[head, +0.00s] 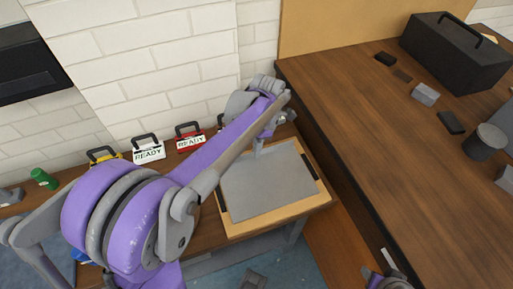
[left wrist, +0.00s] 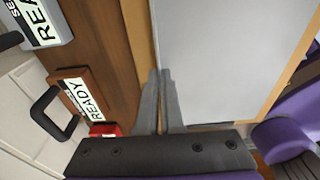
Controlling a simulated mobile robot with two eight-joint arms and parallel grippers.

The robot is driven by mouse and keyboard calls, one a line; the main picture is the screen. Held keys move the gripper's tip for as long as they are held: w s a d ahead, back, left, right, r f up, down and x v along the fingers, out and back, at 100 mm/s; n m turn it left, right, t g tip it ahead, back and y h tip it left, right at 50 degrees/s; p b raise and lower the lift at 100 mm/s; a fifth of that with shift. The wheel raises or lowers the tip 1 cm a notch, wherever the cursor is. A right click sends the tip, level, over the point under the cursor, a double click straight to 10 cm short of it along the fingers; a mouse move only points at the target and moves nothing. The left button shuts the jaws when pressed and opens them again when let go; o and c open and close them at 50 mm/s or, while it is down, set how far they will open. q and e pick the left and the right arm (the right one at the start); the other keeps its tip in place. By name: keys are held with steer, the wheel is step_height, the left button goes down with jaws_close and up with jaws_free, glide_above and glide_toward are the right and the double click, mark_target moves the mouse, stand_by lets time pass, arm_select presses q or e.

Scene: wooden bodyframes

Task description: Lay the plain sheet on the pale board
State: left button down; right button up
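The plain sheet (head: 265,188) is grey and lies over the pale board (head: 262,223), whose wooden border shows around it. Whether the sheet touches the board everywhere I cannot tell. My left gripper (head: 257,150) is at the sheet's wall-side edge. In the left wrist view its fingers (left wrist: 160,75) are nearly together at the edge of the sheet (left wrist: 225,55) and look shut on it; the board's border (left wrist: 135,35) shows beside them. Part of my right arm or gripper (head: 388,280) shows at the bottom edge of the head view; its fingers are not clear.
Dark clips (head: 309,166) sit at the board's sides. Tags marked READY, one white (head: 149,150) and one red (head: 190,137), stand along the brick wall. A higher wooden bench (head: 400,130) on the right holds a black toolbox (head: 450,55) and a grey cylinder (head: 485,142).

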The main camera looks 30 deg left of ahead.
arm_select(q)
steer(key=shift+f, duration=0.1)
stand_by(0.7)
steer(key=shift+c, duration=2.2)
jaws_free()
steer(key=shift+r+p, duration=2.45)
steer(key=shift+r, duration=1.1)
steer(key=shift+s+f, duration=0.1)
